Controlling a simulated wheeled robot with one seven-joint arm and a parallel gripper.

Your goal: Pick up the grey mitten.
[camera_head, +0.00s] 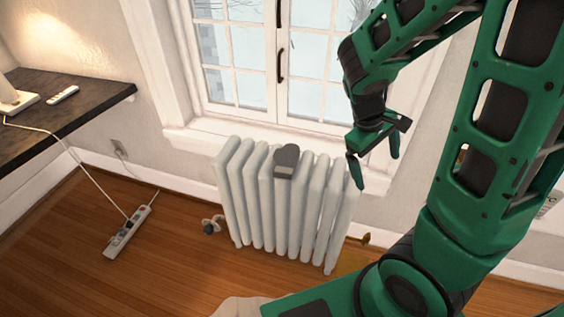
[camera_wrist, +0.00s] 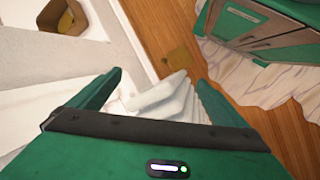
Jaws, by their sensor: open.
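The grey mitten (camera_head: 287,160) lies draped over the top of the white radiator (camera_head: 249,205), near its middle. It has a dark grey body and a lighter grey band at its lower end. My gripper (camera_head: 374,170) is open and empty, near the radiator's right end and to the right of the mitten, apart from it. In the wrist view my gripper's two green fingers (camera_wrist: 159,80) are spread, with the white radiator (camera_wrist: 165,98) showing between and beyond them. I cannot make out the mitten in the wrist view.
A window with a white sill (camera_head: 255,132) is behind the radiator. A dark desk (camera_head: 90,105) at the left holds a white remote (camera_head: 62,95). A power strip (camera_head: 128,232) lies on the wooden floor.

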